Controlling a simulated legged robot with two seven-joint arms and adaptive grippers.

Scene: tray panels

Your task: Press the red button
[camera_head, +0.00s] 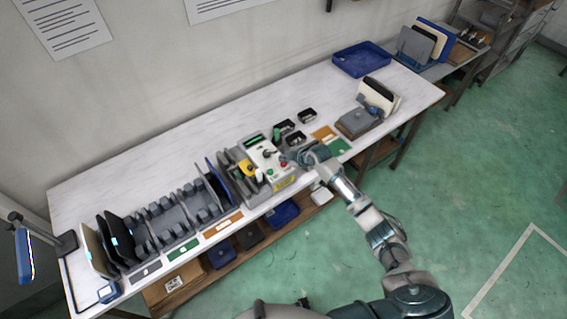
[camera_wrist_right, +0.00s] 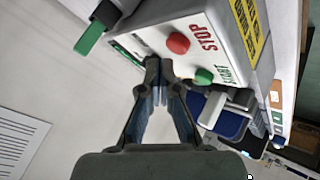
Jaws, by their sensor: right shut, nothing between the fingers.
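The red button (camera_wrist_right: 178,43) is round and sits on a white control box (camera_wrist_right: 215,30) beside the printed word STOP, in the right wrist view. A green button (camera_wrist_right: 204,76) sits lower on the same face, beside START. My right gripper (camera_wrist_right: 160,68) is shut and empty. In the picture its tips lie just below and left of the red button; they look apart from it, though the exact gap is hard to tell. In the head view my right gripper (camera_head: 292,158) is over the right side of the control box (camera_head: 262,150). My left gripper is not in view.
A green-ended part (camera_wrist_right: 92,36) stands beside the box in the wrist view. On the white table (camera_head: 130,175), racks with upright panels (camera_head: 160,222) stand left of the box. A blue tray (camera_head: 361,58) is at the far end.

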